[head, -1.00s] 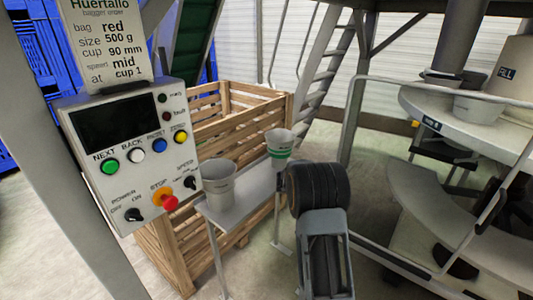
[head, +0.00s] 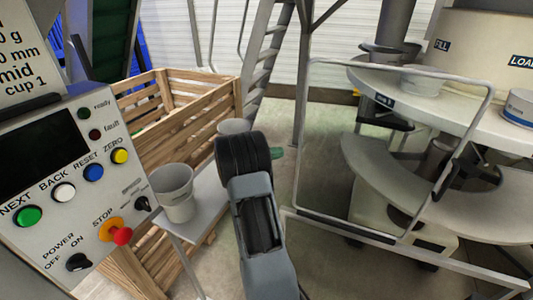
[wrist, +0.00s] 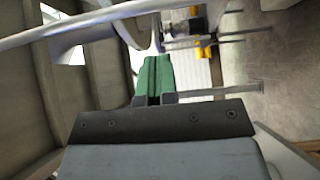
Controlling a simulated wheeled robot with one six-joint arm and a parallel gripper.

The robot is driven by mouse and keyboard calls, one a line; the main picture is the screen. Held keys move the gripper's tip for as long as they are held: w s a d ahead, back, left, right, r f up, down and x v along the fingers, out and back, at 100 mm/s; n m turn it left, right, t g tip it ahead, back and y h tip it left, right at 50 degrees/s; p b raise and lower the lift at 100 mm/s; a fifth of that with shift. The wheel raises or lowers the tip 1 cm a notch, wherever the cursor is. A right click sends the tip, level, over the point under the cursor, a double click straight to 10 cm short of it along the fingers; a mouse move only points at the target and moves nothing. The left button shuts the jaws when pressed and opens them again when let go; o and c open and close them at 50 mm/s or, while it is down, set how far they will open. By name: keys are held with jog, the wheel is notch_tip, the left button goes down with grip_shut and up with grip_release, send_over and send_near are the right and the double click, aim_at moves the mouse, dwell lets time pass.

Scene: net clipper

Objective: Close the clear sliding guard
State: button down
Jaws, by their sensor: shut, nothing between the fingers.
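The guard appears to be the see-through panel in a grey tubular frame (head: 303,128) at the right of the head view, in front of the round machine. Its lower edge runs along a rail. My gripper shows only as a green fingertip (head: 278,152) beyond my dark wrist, left of the frame; the rest is hidden. In the wrist view my gripper's green fingers (wrist: 152,80) are together with nothing between them. A grey tube (wrist: 75,24) crosses the top left of that view, beyond the fingers; I cannot tell whether it is the guard's frame.
A control panel (head: 35,150) with coloured buttons stands at the left. A cup (head: 175,190) stands on a small grey shelf (head: 205,208) beside a wooden crate (head: 190,122). The round machine table (head: 440,108) is at the right. Bare floor lies between crate and guard.

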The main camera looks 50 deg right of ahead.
jog(key=s, duration=0.2)
jog(key=s+d+p, duration=0.1)
jog(key=s, duration=0.1)
jog(key=shift+d, duration=0.2)
jog(key=shift+s, duration=0.1)
